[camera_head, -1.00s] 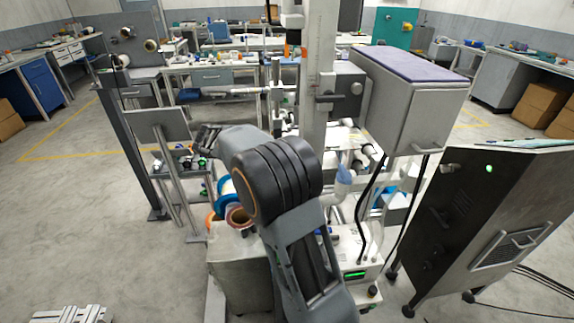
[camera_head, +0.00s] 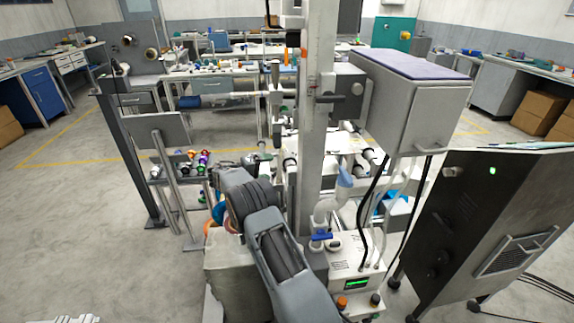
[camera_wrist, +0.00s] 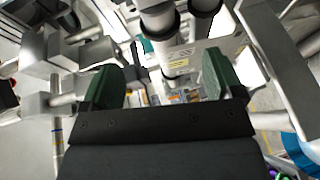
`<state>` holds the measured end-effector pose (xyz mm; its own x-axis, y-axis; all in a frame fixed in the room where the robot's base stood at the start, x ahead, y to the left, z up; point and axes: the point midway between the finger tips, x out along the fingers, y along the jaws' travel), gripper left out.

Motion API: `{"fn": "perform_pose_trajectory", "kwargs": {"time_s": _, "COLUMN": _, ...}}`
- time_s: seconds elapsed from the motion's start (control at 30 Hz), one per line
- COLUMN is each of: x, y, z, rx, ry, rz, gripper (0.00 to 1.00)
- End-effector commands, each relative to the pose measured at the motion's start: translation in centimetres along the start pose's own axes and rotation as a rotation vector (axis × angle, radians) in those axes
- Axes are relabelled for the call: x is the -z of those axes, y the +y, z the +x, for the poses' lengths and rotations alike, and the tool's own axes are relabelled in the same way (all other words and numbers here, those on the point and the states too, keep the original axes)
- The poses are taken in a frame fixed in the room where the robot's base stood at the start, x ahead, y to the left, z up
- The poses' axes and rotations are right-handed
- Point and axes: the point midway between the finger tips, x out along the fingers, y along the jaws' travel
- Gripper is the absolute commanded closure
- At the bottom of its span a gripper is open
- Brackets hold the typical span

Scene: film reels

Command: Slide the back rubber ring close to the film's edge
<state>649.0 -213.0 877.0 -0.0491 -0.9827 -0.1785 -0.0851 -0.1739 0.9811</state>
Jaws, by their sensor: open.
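My gripper (camera_wrist: 160,85) shows in the wrist view as two dark green finger pads, wide apart with nothing held between them. Beyond the fingertips, at the top, are pale cylinders with black bands that look like rubber rings. The gap between fingers and bands is clear. I cannot tell which band is the back ring, nor make out the film's edge. In the head view my arm hides most of the rollers near the gripper.
A grey upright post (camera_head: 318,130) stands close to the right of my arm, with a grey box (camera_head: 415,105) beyond. A stand with coloured rolls (camera_head: 185,165) is at the left. A dark cabinet (camera_head: 490,230) is at the right. Floor at the left is free.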

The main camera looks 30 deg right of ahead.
Motion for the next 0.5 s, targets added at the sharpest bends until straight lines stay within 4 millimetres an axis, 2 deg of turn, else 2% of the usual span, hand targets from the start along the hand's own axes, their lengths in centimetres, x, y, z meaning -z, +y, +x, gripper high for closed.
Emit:
{"fn": "perform_pose_trajectory", "kwargs": {"time_s": 0.03, "x": -0.1, "y": 0.1, "z": 1.1, "rx": 0.0, "ry": -0.005, "rz": 0.0, "gripper": 0.14}}
{"fn": "perform_pose_trajectory", "kwargs": {"time_s": 0.2, "x": -0.1, "y": 0.1, "z": 4.4, "rx": 0.001, "ry": -0.004, "rz": -0.001, "gripper": 0.14}}
{"fn": "perform_pose_trajectory", "kwargs": {"time_s": 0.5, "x": -0.1, "y": 0.0, "z": 8.4, "rx": 0.002, "ry": -0.002, "rz": 0.0, "gripper": 0.14}}
